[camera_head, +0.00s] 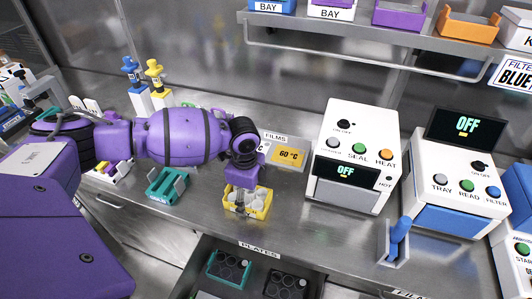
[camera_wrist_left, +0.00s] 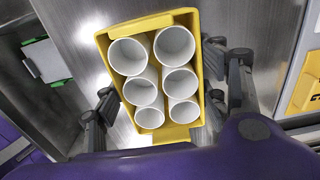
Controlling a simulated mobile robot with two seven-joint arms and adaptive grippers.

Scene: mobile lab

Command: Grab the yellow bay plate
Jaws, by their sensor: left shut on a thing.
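The yellow bay plate (camera_head: 259,209) is on the steel counter in the head view, in front of the films panel. It is a small yellow tray with several white round wells or cups. My left gripper (camera_head: 246,187) reaches down over it from the left and hides its back part. In the left wrist view the plate (camera_wrist_left: 181,133) fills the middle, with the dark fingers of my left gripper (camera_wrist_left: 165,92) on both its sides. The gripper is shut on the plate. Whether the plate is lifted off the counter cannot be told. My right gripper is not in view.
A green tray (camera_head: 166,186) stands left of the plate. A white SEAL/HEAT machine (camera_head: 346,150) stands to the right, then a blue-handled tool (camera_head: 399,232) and a READ machine (camera_head: 462,175). A PLATES drawer (camera_head: 217,288) below the front edge is open.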

